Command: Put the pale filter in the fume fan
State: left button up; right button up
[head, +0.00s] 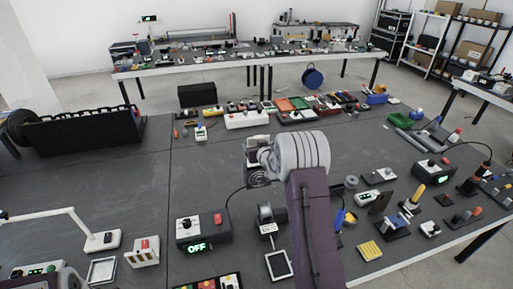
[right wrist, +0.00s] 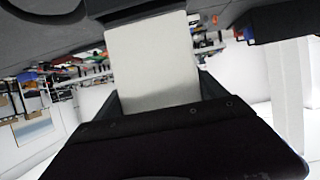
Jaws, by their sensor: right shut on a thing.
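My right gripper (right wrist: 157,110) is shut on a flat white panel, the pale filter (right wrist: 153,65). The filter stands out from between the fingers, and its far end meets a dark grey body (right wrist: 140,12) at the top of the right wrist view. I cannot tell whether it touches that body or is inside it. In the head view the right gripper (head: 258,152) is left of my grey wrist, which hides much of it. A small dark and white object (head: 252,158) shows there; I cannot tell for sure that it is the fume fan. My left gripper's fingers are not in view.
A black box reading OFF (head: 203,228) stands left of my right arm, with a cable. A white-rimmed frame (head: 280,264) and a pale framed panel (head: 102,270) lie near the front. Small parts crowd the right side. The dark table (head: 110,180) is clear at left.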

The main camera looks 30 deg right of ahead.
dwell(0.5)
jog(key=shift+f+b, duration=3.15)
jog(key=shift+f, duration=0.2)
jog(key=o, duration=1.3)
jog(key=shift+s+a, duration=0.1)
jog(key=shift+s, duration=0.1)
jog(key=shift+b+v, duration=0.85)
jog(key=shift+v, duration=3.5)
jog(key=shift+r, duration=0.1)
